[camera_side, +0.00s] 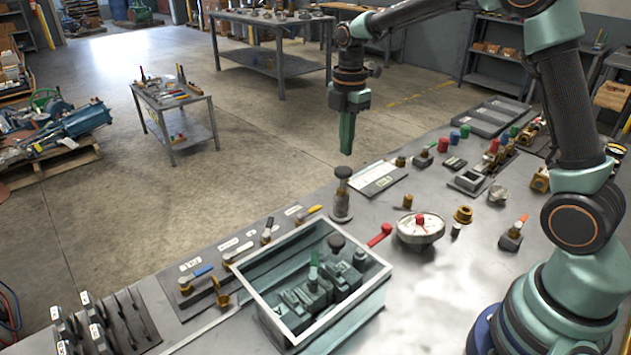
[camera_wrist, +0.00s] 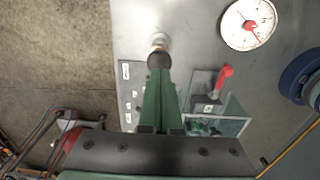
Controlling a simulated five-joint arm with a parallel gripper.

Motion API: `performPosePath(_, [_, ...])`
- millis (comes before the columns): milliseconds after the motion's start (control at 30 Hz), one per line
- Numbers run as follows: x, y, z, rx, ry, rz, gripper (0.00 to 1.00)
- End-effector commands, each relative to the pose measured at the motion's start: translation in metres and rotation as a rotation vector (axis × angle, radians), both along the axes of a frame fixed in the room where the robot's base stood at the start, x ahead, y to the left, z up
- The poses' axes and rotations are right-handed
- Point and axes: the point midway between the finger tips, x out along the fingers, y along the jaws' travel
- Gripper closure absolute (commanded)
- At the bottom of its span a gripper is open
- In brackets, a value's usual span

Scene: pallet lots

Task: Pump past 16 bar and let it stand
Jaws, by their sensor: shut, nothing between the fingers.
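My gripper (camera_side: 346,152) is shut and empty, its green fingers pointing down. It is just above the dark round knob (camera_side: 343,172) of a small upright plunger (camera_side: 341,205), with a small gap showing in the side view. In the wrist view the fingertips (camera_wrist: 160,72) meet the knob (camera_wrist: 159,58) in line of sight; I cannot tell contact there. The round white gauge (camera_side: 420,227) has a red needle; it also shows in the wrist view (camera_wrist: 249,24), but its figures are too small to read. A red-handled lever (camera_side: 380,235) sits between plunger and gauge.
A clear-walled box (camera_side: 262,300) with green fittings inside stands in front of the plunger. Small valves with coloured handles (camera_side: 195,277) line the bench's left edge. Brass fittings (camera_side: 463,213) stand right of the gauge. The bench near the gauge's front is bare.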

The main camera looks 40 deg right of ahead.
Motion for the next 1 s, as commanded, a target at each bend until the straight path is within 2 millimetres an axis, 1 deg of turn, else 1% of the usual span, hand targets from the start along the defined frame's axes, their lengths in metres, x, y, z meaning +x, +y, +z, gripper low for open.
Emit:
performPosePath(33, [0.000, 0.000, -0.009, 0.000, 0.003, 0.000, 1.00])
performPosePath(100, [-0.001, 0.000, -0.019, 0.000, 0.004, 0.000, 1.00])
performPosePath(300, [0.000, 0.001, -0.035, 0.000, 0.001, 0.000, 1.00])
performPosePath(767, [0.000, 0.001, -0.040, 0.000, 0.001, 0.000, 1.00])
performPosePath(867, [0.000, 0.001, -0.052, 0.000, 0.003, 0.000, 1.00])
performPosePath(1000, [0.000, 0.001, -0.072, 0.000, 0.002, 0.000, 1.00])
